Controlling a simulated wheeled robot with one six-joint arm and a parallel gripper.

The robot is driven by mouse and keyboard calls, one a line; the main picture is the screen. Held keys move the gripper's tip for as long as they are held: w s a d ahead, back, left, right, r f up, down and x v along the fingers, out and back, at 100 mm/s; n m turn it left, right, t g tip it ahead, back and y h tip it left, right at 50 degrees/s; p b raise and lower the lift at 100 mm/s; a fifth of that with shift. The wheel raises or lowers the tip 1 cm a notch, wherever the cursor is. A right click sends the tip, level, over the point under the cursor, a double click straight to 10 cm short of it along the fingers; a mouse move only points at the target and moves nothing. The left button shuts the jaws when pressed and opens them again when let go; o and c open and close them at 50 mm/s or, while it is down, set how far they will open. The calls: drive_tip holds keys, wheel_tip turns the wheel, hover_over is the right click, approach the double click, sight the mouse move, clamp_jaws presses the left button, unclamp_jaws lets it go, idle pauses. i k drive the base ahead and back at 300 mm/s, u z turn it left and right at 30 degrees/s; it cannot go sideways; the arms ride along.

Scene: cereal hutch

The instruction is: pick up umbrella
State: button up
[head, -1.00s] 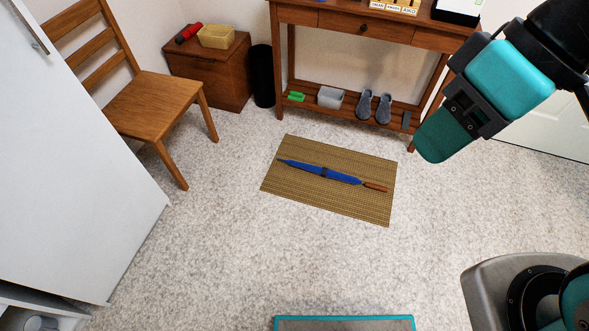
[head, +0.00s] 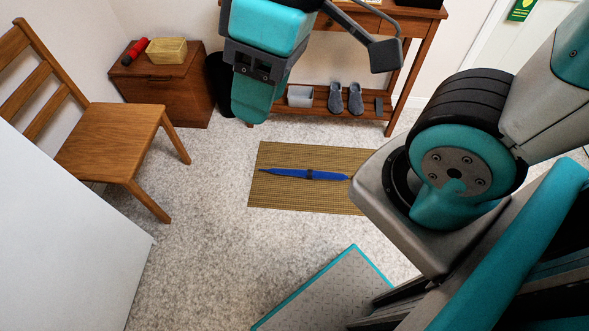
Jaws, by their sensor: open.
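The blue folded umbrella (head: 290,174) lies flat on the tan woven mat (head: 300,198) on the floor, in the middle of the head view. A dark strap band crosses it. Its brown handle, at the right end, is hidden behind my own body. My gripper (head: 252,105) hangs at the top centre, in front of the console table and beyond the mat's far edge in the picture. It is open and holds nothing that shows. It is apart from the umbrella.
A wooden chair (head: 112,137) stands at left by a white cabinet (head: 60,235). A wooden chest (head: 165,87) holds a yellow basket (head: 166,50) and a red object (head: 138,46). Carpet left of the mat is clear.

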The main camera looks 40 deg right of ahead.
sight(310, 174)
drive_tip(key=z, duration=0.35)
drive_tip(key=i, duration=1.1)
drive_tip(key=z, duration=0.65)
